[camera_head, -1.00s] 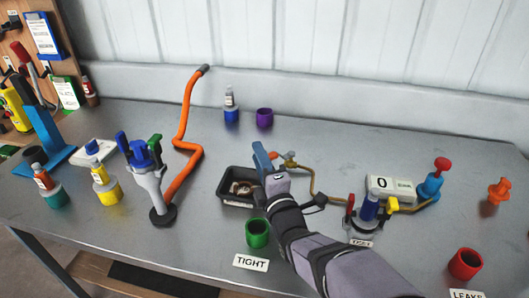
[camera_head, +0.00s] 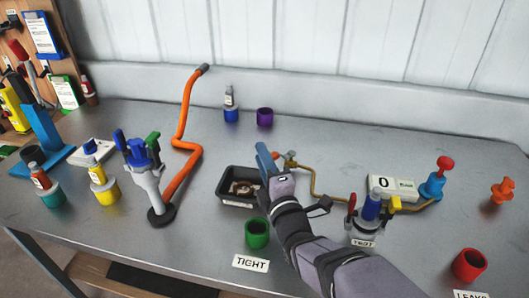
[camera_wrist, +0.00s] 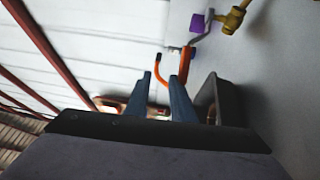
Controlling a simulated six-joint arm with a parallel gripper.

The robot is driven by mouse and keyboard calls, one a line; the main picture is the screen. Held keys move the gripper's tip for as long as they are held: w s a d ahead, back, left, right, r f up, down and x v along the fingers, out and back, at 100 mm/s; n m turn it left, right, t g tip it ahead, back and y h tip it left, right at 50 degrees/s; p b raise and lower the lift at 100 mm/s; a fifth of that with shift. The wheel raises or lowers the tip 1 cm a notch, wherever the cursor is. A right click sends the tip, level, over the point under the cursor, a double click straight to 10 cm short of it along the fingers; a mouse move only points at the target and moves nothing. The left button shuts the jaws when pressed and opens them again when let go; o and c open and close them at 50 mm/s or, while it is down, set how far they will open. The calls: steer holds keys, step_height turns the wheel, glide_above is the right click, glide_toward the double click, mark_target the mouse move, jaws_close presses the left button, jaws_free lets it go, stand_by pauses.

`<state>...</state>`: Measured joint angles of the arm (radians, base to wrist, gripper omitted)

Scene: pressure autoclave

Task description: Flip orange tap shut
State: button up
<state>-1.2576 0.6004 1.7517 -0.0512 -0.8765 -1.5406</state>
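The orange tap handle (camera_head: 277,154) sits on a small brass valve (camera_head: 290,161) at the end of a brass pipe, near the middle of the bench. My gripper (camera_head: 264,158) is just left of it in the head view, with blue fingers pointing toward the back wall. In the wrist view my gripper (camera_wrist: 160,76) has its two fingers apart with nothing between them. An orange part that looks like the tap handle (camera_wrist: 186,60) shows beyond the right fingertip, with the brass valve (camera_wrist: 232,20) farther up right. Contact cannot be told. The handle's exact angle is unclear.
A black tray (camera_head: 238,203) lies left of and below my gripper. A green cup (camera_head: 257,233) stands in front.

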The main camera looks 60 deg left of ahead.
steer(key=d, duration=0.1)
steer(key=s+d+f+b, duration=0.1)
steer(key=d, duration=0.1)
steer(key=s+d+f, duration=0.1)
steer(key=shift+s+d+b, duration=0.1)
steer(key=shift+d+b, duration=0.2)
steer(key=shift+s+d+r+b, duration=0.15)
steer(key=shift+d+r, duration=0.2)
steer(key=shift+d, duration=0.2)
steer(key=shift+d+r+b, duration=0.15)
steer(key=shift+d+r, duration=0.15)
steer(key=shift+d, duration=0.2)
